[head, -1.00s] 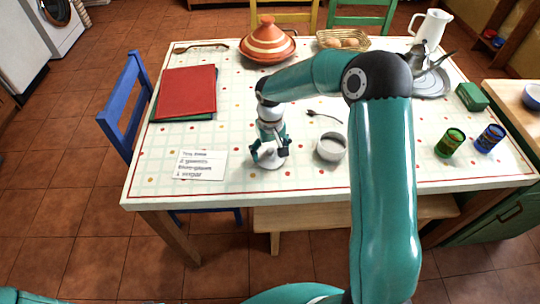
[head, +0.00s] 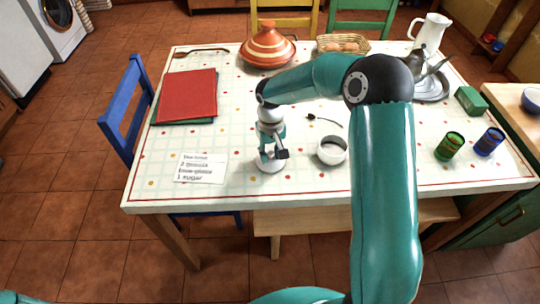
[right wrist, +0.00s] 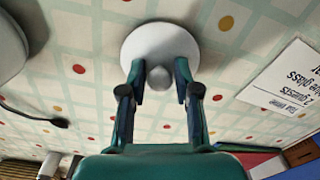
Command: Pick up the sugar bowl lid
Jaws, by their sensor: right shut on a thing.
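The sugar bowl lid (right wrist: 160,42) is a white disc with a round knob. It lies on the tablecloth, and its white rim (head: 266,166) also shows in the head view under the gripper. My right gripper (head: 270,154) comes down over it from above. In the right wrist view, its two fingers (right wrist: 160,84) are closed on either side of the knob. The white sugar bowl (head: 332,151) stands open just right of the lid, and part of it (right wrist: 8,45) shows in the right wrist view. My left gripper is out of view.
A written card (head: 202,168) lies left of the lid. A small dark spoon (head: 324,119) lies behind the bowl. Green (head: 450,145) and blue (head: 488,141) glasses stand at the right. Red folders (head: 188,95) and a striped tagine (head: 268,47) are farther back.

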